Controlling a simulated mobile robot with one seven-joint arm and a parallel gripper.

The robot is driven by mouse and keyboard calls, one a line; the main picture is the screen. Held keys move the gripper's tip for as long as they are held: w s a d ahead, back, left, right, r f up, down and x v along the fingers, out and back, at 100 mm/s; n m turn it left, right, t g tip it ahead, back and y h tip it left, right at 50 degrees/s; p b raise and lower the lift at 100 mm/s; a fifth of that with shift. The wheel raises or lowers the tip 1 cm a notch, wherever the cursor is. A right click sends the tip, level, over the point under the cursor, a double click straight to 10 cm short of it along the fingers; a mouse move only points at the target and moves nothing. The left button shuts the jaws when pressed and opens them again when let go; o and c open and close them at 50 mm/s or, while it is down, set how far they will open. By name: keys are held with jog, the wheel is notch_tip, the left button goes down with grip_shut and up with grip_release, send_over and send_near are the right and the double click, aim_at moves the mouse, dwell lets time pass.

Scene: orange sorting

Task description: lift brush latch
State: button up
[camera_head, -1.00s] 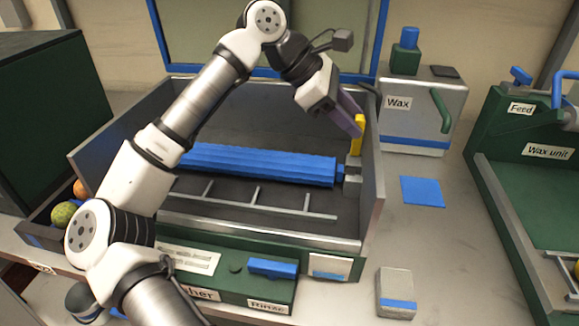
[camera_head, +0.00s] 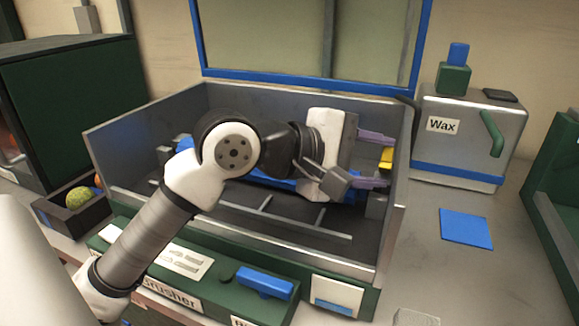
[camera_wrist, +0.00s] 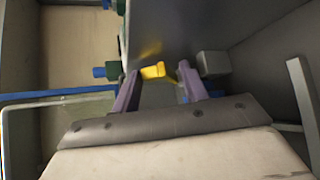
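The brush latch is a small yellow tab (camera_head: 386,158) on the inner right wall of the grey brusher bin (camera_head: 398,190). It also shows in the wrist view (camera_wrist: 153,71), just beyond and between my two fingertips. The blue brush roller (camera_head: 270,182) lies across the bin, largely hidden behind my arm. My gripper (camera_head: 372,160) is inside the bin at its right end, pointing at the right wall. Its two purple fingers are apart, with nothing seen held between them in the wrist view (camera_wrist: 157,75). I cannot tell whether a fingertip touches the latch.
The bin walls stand close around my gripper. A grey block (camera_wrist: 213,64) sits by one finger in the wrist view. A wax unit (camera_head: 470,135) stands right of the bin, with a blue pad (camera_head: 466,227) before it. A fruit box (camera_head: 75,212) is at the left.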

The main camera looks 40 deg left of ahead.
jog(key=v, duration=1.3)
jog(key=shift+s+f, duration=0.15)
jog(key=shift+s, duration=0.35)
jog(key=shift+a, duration=0.15)
